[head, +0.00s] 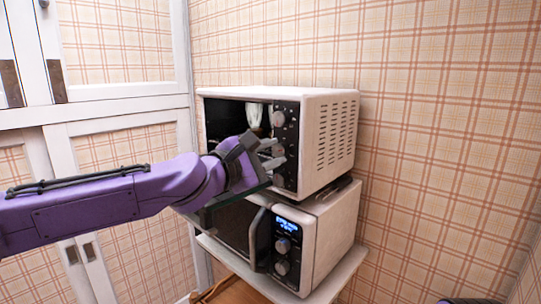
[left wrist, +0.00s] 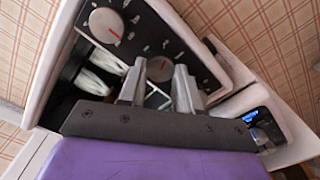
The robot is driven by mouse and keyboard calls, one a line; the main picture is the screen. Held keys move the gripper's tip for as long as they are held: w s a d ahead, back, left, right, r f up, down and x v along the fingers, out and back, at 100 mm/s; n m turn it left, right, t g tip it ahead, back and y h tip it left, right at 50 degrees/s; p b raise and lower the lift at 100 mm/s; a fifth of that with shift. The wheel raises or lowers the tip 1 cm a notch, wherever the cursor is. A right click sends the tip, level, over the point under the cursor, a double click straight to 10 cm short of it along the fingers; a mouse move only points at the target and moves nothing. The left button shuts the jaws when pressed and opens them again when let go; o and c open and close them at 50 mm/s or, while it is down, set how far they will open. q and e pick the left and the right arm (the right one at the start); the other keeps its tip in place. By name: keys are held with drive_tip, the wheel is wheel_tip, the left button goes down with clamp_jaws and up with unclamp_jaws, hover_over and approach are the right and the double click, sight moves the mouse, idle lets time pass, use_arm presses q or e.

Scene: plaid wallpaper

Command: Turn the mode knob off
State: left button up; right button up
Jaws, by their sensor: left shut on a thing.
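The white upper oven (head: 325,140) has a black control panel (left wrist: 188,48) on its right front. The panel carries an upper grey knob (head: 278,118) with a red mark, which also shows in the left wrist view (left wrist: 107,25). A second grey knob (left wrist: 160,68) with a red mark sits further along the panel. My left gripper (head: 273,153) is at the panel, its two fingers on either side of this second knob and shut on it. The fingers partly hide the knob in the head view. I cannot read the panel's labels.
A white microwave (head: 325,235) with a lit blue display and a handle stands below the oven, on a small white-topped stand (head: 345,272). A dark panel, seemingly the oven's lowered door (head: 225,193), juts out under my left wrist. White cabinets (head: 110,110) stand at the left.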

use_arm(q)
drive_tip(key=n, duration=0.3)
drive_tip(key=shift+f+n+b, duration=0.2)
drive_tip(key=shift+n+b, duration=0.1)
drive_tip(key=shift+b, duration=0.1)
drive_tip(key=n, duration=0.2)
drive_tip(key=shift+n+b, duration=0.4)
drive_tip(key=n+b, duration=0.2)
drive_tip(key=n, duration=0.2)
drive_tip(key=shift+d+f, duration=0.1)
drive_tip(key=shift+f, duration=0.05)
drive_tip(key=shift+n+b, duration=0.55)
drive_tip(key=shift+n, duration=0.85)
drive_tip(key=o, duration=1)
drive_tip(key=shift+s, duration=0.1)
drive_tip(key=shift+o, duration=0.2)
drive_tip(key=shift+r, duration=0.2)
